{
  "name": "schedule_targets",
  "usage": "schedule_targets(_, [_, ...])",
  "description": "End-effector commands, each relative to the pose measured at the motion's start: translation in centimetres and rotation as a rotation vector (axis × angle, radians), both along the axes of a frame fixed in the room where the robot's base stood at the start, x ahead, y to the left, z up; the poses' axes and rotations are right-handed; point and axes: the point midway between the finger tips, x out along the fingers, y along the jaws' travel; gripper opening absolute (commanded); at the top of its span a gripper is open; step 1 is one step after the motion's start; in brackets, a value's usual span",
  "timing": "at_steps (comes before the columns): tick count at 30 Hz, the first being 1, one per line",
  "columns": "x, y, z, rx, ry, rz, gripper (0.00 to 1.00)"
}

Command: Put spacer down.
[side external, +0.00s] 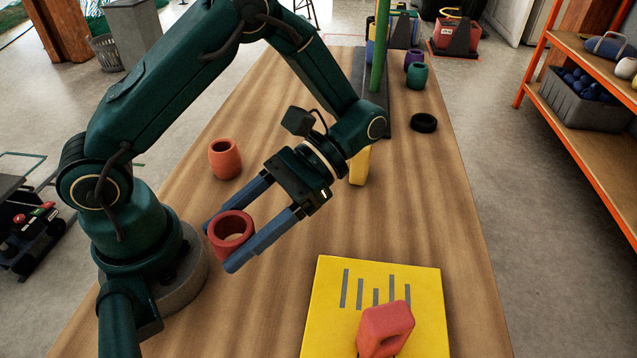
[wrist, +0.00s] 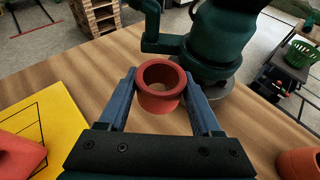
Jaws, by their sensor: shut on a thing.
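The spacer, a short red hollow piece with a flared rim (side external: 231,222), is held between the two blue fingers of my gripper (side external: 221,244), near the arm's base. It also shows in the wrist view, the spacer (wrist: 160,100) upright with its open top facing up and a finger on each side. My gripper is shut on it. I cannot tell whether its underside touches the wooden table (side external: 270,290) or hangs a little above it.
A yellow board (side external: 330,330) with grey bars carries a red block with a hole (side external: 380,328). An orange barrel-shaped piece (side external: 225,160) stands behind my gripper. A black ring (side external: 424,122), a teal piece (side external: 417,77) and a green post (side external: 379,50) are farther back. Bare wood surrounds the spacer.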

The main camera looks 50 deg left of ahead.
Motion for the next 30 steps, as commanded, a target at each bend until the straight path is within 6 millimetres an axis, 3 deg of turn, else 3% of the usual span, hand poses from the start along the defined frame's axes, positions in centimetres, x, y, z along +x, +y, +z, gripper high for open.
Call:
schedule_targets(6, [4.0, -3.9, 1.7, 0.002, -0.002, 0.658, 0.11])
schedule_targets(11, [9.5, -4.4, 3.2, 0.003, -0.004, 1.108, 0.11])
schedule_targets(15, [15.2, -1.9, 4.3, 0.004, -0.004, 1.493, 0.11])
schedule_targets(19, [18.9, 2.0, 4.5, 0.004, -0.001, 1.755, 0.11])
schedule_targets(24, [20.2, 6.0, 3.6, 0.005, -0.001, 1.914, 0.11])
schedule_targets(30, [20.3, 7.4, 3.0, 0.003, -0.001, 1.971, 0.11])
